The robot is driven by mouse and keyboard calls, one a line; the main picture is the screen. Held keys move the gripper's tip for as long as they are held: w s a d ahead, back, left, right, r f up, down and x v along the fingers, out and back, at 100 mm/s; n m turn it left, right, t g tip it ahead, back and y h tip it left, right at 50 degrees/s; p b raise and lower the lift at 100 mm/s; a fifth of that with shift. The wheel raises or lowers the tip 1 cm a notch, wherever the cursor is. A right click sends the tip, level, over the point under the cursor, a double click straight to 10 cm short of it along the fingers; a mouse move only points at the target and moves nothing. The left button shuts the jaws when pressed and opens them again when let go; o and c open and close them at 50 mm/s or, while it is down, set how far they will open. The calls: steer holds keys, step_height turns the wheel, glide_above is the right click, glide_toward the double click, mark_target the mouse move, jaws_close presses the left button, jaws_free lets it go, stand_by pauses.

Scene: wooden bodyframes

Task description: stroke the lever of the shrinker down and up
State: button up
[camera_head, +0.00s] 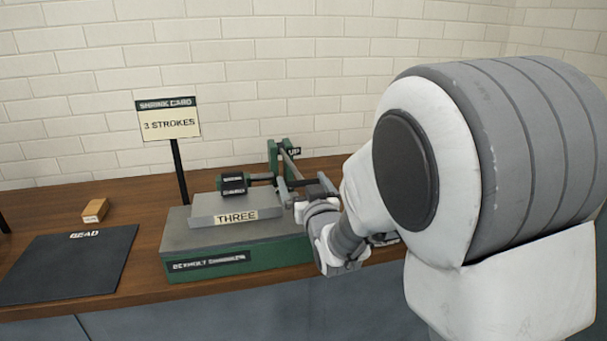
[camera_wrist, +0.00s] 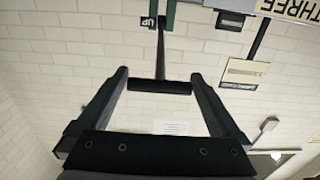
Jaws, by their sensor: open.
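The shrinker is a grey and green bench machine (camera_head: 222,258) with a plate marked "THREE" on its front. Its lever (camera_head: 289,164) is a grey bar beside a green post labelled "UP". In the wrist view the lever (camera_wrist: 161,48) ends in a black crossbar handle (camera_wrist: 160,87). My gripper (camera_head: 306,188) is at the handle end of the lever.
A card on a black post reads "3 STROKES" (camera_head: 171,124). A black mat marked "BEAD" (camera_head: 68,267) and a small wooden block (camera_head: 95,210) lie left on the wooden bench (camera_head: 140,203). A white brick wall stands behind. My arm hides the bench's right side.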

steer(key=shift+x, duration=1.45)
jaws_close()
